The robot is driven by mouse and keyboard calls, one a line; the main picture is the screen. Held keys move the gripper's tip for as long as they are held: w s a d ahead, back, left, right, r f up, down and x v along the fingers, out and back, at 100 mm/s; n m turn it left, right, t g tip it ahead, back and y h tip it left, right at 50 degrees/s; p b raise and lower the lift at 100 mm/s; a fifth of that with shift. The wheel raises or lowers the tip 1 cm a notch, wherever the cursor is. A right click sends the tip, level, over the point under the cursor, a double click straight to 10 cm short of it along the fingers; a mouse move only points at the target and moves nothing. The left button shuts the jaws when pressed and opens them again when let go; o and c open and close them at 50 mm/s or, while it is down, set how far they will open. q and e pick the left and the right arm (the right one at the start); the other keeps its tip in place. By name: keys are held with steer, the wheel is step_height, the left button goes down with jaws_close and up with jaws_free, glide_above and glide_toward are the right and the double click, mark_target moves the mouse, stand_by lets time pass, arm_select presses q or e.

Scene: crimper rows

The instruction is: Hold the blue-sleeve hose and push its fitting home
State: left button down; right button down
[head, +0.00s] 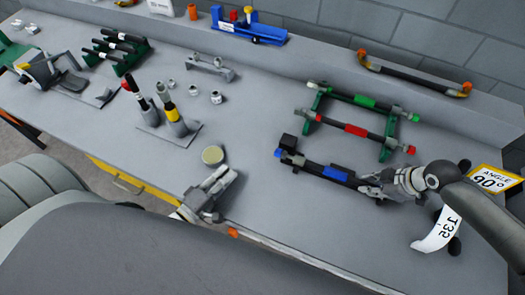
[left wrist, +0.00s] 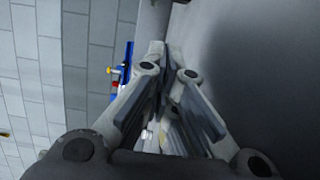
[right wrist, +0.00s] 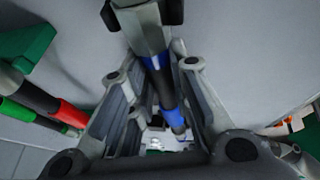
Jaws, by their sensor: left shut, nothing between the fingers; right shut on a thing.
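The blue-sleeve hose (head: 337,174) is a black hose with a blue sleeve, lying low over the bench at centre right. Its left end meets a dark block with a grey part (head: 288,146); I cannot tell how far its fitting is seated. My right gripper (head: 371,184) is shut on the hose near its right end. In the right wrist view the hose (right wrist: 160,78) runs between the fingers to a grey block (right wrist: 140,28). My left gripper (head: 222,182) is shut and empty over the bench's front edge, left of the hose. Its closed fingers show in the left wrist view (left wrist: 166,62).
Red-sleeve (head: 355,130) and green-sleeve (head: 364,102) hoses lie on green racks behind. A round tan disc (head: 212,155) and a stand with upright tools (head: 175,128) are left. A white tag (head: 437,232) and angle sign (head: 487,181) are near my right arm.

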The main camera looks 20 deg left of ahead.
arm_select(q)
steer(key=x, duration=1.2)
steer(key=shift+r, duration=0.1)
steer(key=shift+d, duration=1.95)
steer(key=shift+d, duration=1.75)
arm_select(e)
steer(key=shift+a, duration=0.1)
arm_select(q)
steer(key=shift+s, duration=0.1)
steer(key=shift+a, duration=0.1)
